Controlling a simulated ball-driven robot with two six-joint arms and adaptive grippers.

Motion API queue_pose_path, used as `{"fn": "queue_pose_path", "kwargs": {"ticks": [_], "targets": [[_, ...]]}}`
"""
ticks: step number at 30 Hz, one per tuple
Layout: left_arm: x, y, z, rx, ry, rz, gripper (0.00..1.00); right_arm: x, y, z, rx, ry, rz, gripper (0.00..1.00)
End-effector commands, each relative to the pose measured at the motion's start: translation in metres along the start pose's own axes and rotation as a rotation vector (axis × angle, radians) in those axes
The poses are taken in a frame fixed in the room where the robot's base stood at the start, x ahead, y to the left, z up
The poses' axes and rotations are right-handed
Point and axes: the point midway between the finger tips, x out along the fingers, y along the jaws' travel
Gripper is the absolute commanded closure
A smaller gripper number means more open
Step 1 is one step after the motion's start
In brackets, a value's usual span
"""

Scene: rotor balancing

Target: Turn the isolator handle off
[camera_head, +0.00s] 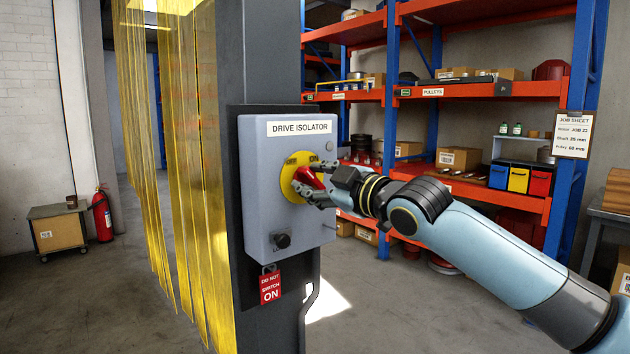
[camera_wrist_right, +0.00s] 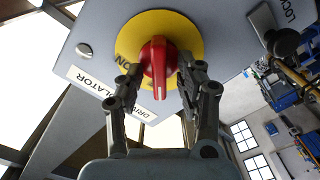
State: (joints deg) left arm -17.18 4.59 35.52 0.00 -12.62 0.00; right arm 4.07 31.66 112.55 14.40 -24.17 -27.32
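The isolator handle (camera_wrist_right: 158,66) is a red knob on a round yellow plate (camera_wrist_right: 128,37), on the grey DRIVE ISOLATOR box (camera_head: 258,215). In the wrist view its narrow end points down the picture, away from the ON lettering at left; the OFF lettering is hidden there. In the head view the red handle (camera_head: 309,178) is partly covered by my right gripper (camera_head: 312,190), and OFF and ON both show above it. In the wrist view the right gripper's fingers (camera_wrist_right: 160,75) stand either side of the handle, with narrow gaps visible. My left gripper is not in view.
The box is on a dark column beside yellow strip curtains (camera_head: 180,150). Orange shelving (camera_head: 480,90) stands behind my right arm.

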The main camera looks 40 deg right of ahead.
Motion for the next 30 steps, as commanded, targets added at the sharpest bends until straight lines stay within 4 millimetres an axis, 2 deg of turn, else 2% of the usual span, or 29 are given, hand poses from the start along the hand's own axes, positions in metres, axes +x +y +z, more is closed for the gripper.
{"fn": "queue_pose_path", "kwargs": {"ticks": [4, 7, 18, 30], "targets": [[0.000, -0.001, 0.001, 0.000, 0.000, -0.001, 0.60, -0.003, 0.000, 0.000, -0.001, -0.001, 0.000, 0.63], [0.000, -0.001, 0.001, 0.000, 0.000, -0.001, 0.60, -0.012, 0.000, 0.002, -0.004, -0.003, -0.001, 0.63], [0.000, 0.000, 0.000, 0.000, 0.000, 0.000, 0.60, -0.069, -0.001, 0.002, -0.012, -0.005, -0.005, 0.63], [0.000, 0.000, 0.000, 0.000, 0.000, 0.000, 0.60, -0.111, -0.001, 0.004, -0.014, -0.014, -0.004, 0.63]]}}
